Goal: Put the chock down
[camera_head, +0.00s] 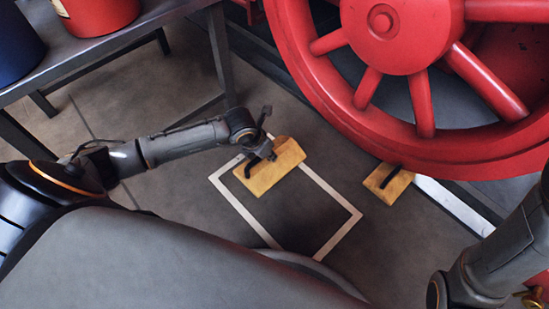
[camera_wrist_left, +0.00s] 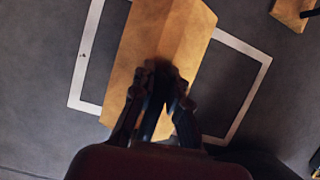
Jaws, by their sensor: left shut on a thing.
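A yellow wooden chock (camera_head: 270,172) with a dark handle is at the far end of a white rectangle outline (camera_head: 348,228) marked on the floor. My left gripper (camera_head: 262,152) is shut on the chock's handle; the left wrist view shows the chock (camera_wrist_left: 140,50) beyond the fingers (camera_wrist_left: 163,88). The chock overlaps the far part of the outline. I cannot tell whether it touches the floor. My right arm (camera_head: 500,245) comes in at the lower right; its fingertips are out of view.
A second yellow chock (camera_head: 388,184) with a dark handle sits by the large red spoked wheel (camera_head: 330,85) and the rail (camera_head: 455,207). A grey table (camera_head: 120,40) with a red bucket (camera_head: 97,14) and a blue bucket (camera_head: 15,45) stands at upper left. Floor inside the outline is clear.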

